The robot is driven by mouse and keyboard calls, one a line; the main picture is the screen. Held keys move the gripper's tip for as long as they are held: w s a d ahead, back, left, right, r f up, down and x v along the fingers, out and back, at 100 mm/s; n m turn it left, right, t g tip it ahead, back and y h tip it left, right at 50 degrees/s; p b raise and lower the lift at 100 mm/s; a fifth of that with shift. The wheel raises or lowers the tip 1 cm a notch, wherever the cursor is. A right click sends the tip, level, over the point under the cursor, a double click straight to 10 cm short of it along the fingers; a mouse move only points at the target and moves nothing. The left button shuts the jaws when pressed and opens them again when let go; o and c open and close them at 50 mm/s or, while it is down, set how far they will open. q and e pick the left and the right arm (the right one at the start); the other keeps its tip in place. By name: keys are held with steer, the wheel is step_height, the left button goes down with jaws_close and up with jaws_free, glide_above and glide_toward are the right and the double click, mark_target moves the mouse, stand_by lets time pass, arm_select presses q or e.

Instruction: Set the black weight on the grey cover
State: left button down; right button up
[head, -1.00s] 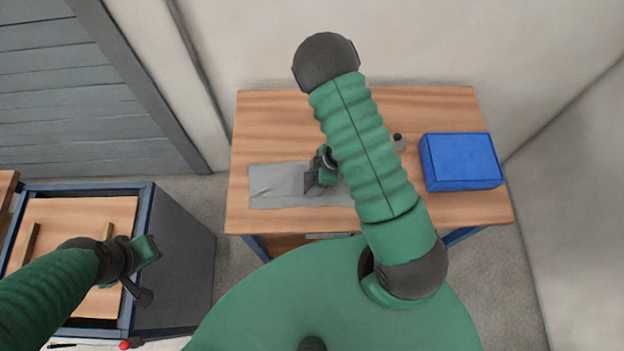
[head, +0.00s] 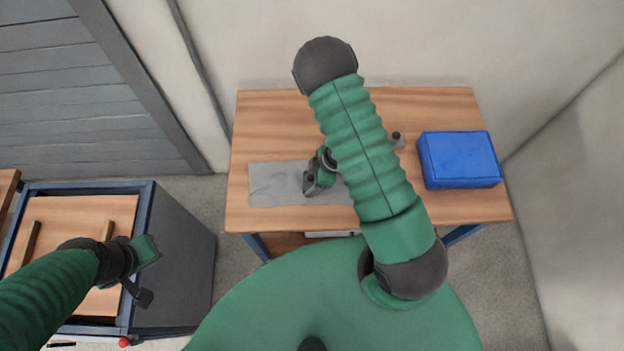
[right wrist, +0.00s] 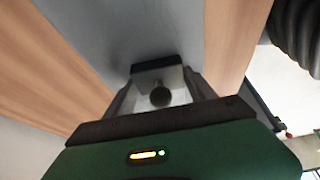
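The grey cover (head: 272,185) lies flat on the wooden table in the head view; its grey surface also fills the top of the right wrist view (right wrist: 100,35). My right gripper (head: 313,183) is over the cover's right part. In the right wrist view its fingers (right wrist: 160,88) stand on both sides of a block with a dark round knob and a black far edge, which I take for the black weight (right wrist: 157,66). Whether its underside touches the cover is hidden. My left gripper (head: 148,272) is out at the left, with its fingers apart and empty.
A blue box (head: 460,160) stands at the table's right. A small grey item with a dark top (head: 397,139) is beside my right forearm, which hides part of the table (head: 270,120). A blue-framed cart (head: 145,215) with wooden strips stands at the left.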

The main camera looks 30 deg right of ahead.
steer(key=shift+s+a+f, duration=0.25)
steer(key=shift+s+f, duration=0.15)
steer(key=shift+s, duration=0.15)
steer(key=r, duration=0.2)
steer(key=d+r+p, duration=0.1)
steer(key=r, duration=0.1)
steer(key=d+r+p, duration=0.1)
steer(key=r, duration=0.1)
steer(key=shift+w+d+r, duration=0.1)
steer(key=shift+d+r, duration=0.15)
steer(key=shift+r, duration=0.05)
steer(key=w+d+r+m+t+h+p, duration=0.1)
steer(key=w+d+r+m+h, duration=0.15)
steer(key=r, duration=0.35)
steer(key=w+d+r+m+t+h, duration=0.1)
steer(key=w+r+m+t, duration=0.1)
steer(key=w+r, duration=0.3)
arm_select(q)
steer(key=shift+w+d+r+b, duration=0.25)
steer(key=shift+w+r+b, duration=0.25)
steer(key=shift+r+b, duration=0.1)
arm_select(e)
steer(key=s+a+r+m+g, duration=0.3)
steer(key=s+a+r+m, duration=0.3)
steer(key=s+a, duration=0.3)
steer(key=shift+s+a+r+m, duration=0.3)
steer(key=shift+s+m, duration=0.05)
steer(key=shift+s, duration=0.65)
